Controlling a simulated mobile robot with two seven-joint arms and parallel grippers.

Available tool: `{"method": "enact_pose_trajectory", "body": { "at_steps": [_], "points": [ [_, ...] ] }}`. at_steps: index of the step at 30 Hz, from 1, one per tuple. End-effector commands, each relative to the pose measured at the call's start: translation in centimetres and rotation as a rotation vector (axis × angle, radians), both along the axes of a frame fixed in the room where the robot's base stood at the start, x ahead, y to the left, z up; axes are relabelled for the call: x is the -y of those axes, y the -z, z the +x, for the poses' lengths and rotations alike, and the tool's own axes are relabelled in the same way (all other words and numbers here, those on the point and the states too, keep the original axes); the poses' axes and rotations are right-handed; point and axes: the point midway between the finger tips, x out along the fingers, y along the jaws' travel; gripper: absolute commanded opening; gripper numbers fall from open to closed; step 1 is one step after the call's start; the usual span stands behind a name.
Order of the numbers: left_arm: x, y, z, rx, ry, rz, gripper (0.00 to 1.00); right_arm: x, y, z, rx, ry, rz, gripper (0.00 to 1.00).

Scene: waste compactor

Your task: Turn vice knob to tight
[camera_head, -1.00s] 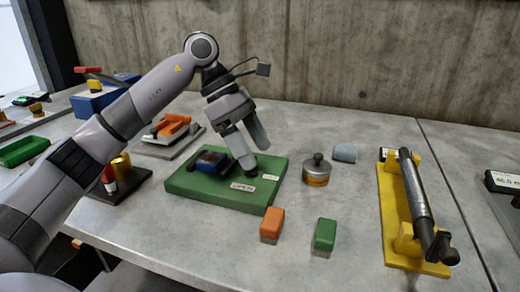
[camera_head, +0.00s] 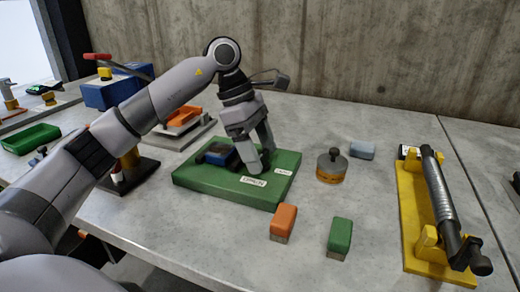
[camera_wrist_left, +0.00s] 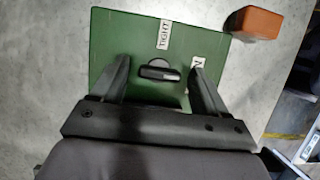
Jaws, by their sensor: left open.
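A green board (camera_head: 194,184) lies on the bench in the head view, with a blue vice (camera_head: 217,154) on it. My left gripper (camera_head: 261,168) points down at the board, right of the vice. In the left wrist view the board (camera_wrist_left: 108,38) carries a black knob (camera_wrist_left: 158,71) with a bar handle lying roughly across the picture. My open left fingers (camera_wrist_left: 160,69) stand on either side of the knob, with gaps visible. A TIGHT label (camera_wrist_left: 164,34) lies above the knob; the OPEN label is partly hidden by the right finger. My right gripper is out of view.
An orange block (camera_head: 284,220) and a green block (camera_head: 339,236) lie in front of the board. A round lidded tin (camera_head: 331,168) and a grey-blue block (camera_head: 362,149) stand to its right. A yellow fixture with a grey cylinder (camera_head: 437,196) is farther right.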

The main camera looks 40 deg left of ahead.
Motion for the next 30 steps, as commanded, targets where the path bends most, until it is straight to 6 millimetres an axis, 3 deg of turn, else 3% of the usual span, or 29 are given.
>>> {"method": "enact_pose_trajectory", "body": {
  "at_steps": [3,9,20,30],
  "points": [
    [0.03,-0.01,0.00,0.000,0.000,0.000,0.74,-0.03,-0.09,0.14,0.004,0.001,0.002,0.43],
    [0.03,-0.02,0.00,-0.001,0.001,0.000,0.18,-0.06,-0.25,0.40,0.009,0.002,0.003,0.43],
    [0.06,-0.06,-0.07,0.000,-0.044,-0.001,0.18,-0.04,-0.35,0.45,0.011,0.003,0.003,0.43],
    [0.10,-0.11,-0.19,0.002,-0.278,-0.001,0.18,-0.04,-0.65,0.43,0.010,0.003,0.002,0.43]
  ]
}}
